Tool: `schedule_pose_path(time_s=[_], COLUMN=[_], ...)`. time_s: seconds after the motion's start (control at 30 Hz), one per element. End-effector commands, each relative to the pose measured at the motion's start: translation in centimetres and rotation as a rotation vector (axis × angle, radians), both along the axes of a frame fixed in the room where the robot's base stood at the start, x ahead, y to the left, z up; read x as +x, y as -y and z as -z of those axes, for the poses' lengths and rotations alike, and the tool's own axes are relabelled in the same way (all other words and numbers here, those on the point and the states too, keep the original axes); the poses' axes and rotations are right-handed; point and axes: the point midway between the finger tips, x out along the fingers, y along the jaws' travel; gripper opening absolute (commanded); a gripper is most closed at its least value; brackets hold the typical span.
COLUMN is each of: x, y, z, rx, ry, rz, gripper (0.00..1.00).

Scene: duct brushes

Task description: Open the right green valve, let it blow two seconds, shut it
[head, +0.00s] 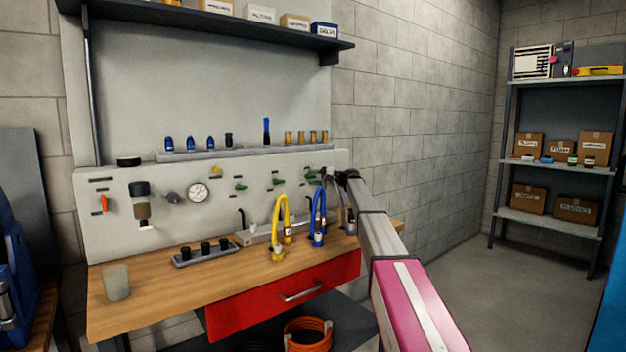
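Several small green valve handles sit in a row on the grey wall panel (110,225) behind the workbench. The left one (241,187) and the middle one (279,181) are in plain sight. The right green valve (311,176) shows just left of the end of my arm, its handle small and roughly level. My gripper (334,174) is at the panel's right end, beside and close to the right valve. I cannot tell whether it touches the valve. Its fingers are small, dark and partly hidden by my own arm, so their opening does not show.
A yellow hose (278,215) and a blue hose (318,212) arch up from the wooden bench (190,285), left of my arm. A round gauge (198,190) is on the panel. A clear cup (116,282) stands at the bench's left. Open floor lies at right.

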Motion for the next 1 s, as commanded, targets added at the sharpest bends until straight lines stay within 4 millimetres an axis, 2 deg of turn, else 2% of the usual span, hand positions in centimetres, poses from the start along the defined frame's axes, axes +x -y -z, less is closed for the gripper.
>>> schedule_pose_path(time_s=[0.27,0.4,0.77,1.0], x=[0.04,0.04,0.04,0.01], y=[-0.28,-0.27,-0.24,-0.24], z=[0.01,0.01,-0.03,-0.12], rx=[0.0,0.0,-0.025,-0.127], ry=[0.0,0.0,0.017,0.091], rz=[0.0,0.0,0.0,-0.001], gripper=[0.39,0.0,0.0,0.0])
